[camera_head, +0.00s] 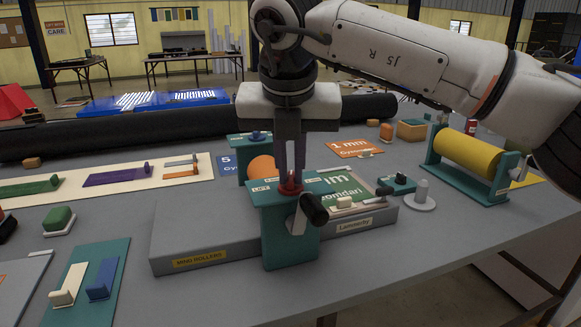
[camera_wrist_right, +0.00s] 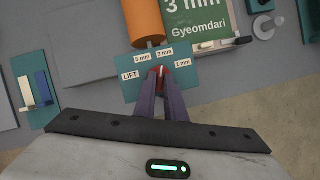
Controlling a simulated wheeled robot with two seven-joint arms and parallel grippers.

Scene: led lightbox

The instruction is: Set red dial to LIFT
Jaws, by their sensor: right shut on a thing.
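The red dial (camera_head: 291,188) sits on top of the teal post (camera_head: 290,235) at the front of the mini rollers unit. My right gripper (camera_head: 290,176) comes down from above and is shut on the dial. In the right wrist view the fingers (camera_wrist_right: 161,80) close around the red dial (camera_wrist_right: 157,71), mostly hiding it. A pale mark on it seems to point up between the labels, but its exact setting is hard to tell. The LIFT label (camera_wrist_right: 130,76) is left of the dial; 5 mm, 3 mm and 1 mm labels arc above and to its right. My left gripper is not in view.
An orange roller (camera_wrist_right: 145,22) and a green 3 mm Gyeomdari card (camera_wrist_right: 197,20) lie behind the post. A black-knobbed crank (camera_head: 314,208) juts from its front right. A yellow roller (camera_head: 468,155) stands at right; blue and cream levers (camera_head: 102,279) are at front left.

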